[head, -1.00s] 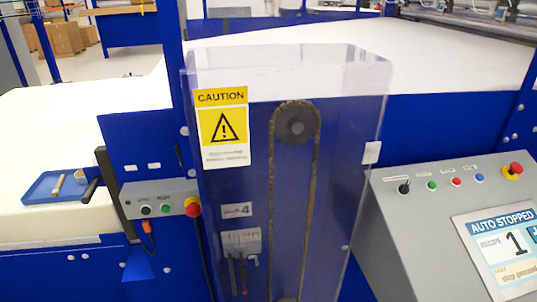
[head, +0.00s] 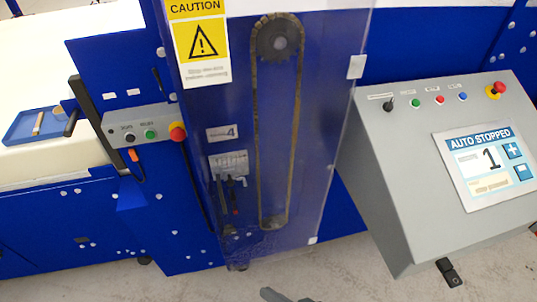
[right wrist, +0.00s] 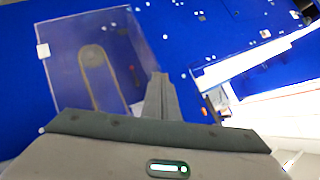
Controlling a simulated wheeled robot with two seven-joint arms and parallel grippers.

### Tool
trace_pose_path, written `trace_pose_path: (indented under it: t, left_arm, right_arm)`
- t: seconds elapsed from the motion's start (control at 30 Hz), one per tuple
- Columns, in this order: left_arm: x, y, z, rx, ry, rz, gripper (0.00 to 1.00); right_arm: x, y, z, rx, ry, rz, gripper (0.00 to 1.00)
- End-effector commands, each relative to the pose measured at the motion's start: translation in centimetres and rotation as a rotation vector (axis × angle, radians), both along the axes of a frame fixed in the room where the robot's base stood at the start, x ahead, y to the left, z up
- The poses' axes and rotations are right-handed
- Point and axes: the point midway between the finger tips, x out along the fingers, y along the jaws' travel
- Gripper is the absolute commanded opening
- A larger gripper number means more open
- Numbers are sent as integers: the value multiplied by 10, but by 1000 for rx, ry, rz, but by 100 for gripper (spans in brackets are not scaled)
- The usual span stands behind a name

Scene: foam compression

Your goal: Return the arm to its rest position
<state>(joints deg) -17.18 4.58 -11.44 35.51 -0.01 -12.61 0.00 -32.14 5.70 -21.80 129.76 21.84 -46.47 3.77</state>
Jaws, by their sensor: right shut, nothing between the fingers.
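My right gripper (head: 272,294) shows only as a dark grey tip at the bottom edge of the head view, below the clear chain guard. In the right wrist view its fingers (right wrist: 162,98) are together and hold nothing. They point toward the blue machine and are apart from it as far as I can tell. Most of the right arm is out of the head view. My left gripper is not in view.
A clear guard (head: 335,120) covers a chain loop. A grey console (head: 390,170) with buttons and a screen (head: 485,165) reading "AUTO STOPPED" stands at right. A small button box (head: 145,135) and a blue tray (head: 25,128) are at left. Grey floor (head: 340,260) is open below.

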Motion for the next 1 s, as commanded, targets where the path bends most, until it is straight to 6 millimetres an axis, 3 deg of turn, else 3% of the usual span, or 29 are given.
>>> trace_pose_path:
  t: [0.1, 0.2, 0.5, 0.8, 1.0]
  left_arm:
    - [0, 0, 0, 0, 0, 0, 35]
    - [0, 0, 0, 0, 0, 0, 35]
    - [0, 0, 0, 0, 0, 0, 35]
    - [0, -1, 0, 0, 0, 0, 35]
    - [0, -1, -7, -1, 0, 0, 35]
  right_arm:
    - [-7, -50, -17, -197, 68, 15, 0]
    - [-16, -88, -28, -328, 132, 14, 0]
    - [-40, -165, -36, -558, 277, -15, 0]
    - [-65, -223, -32, -709, 401, -62, 0]
    - [-55, -218, -74, -703, 409, -52, 0]
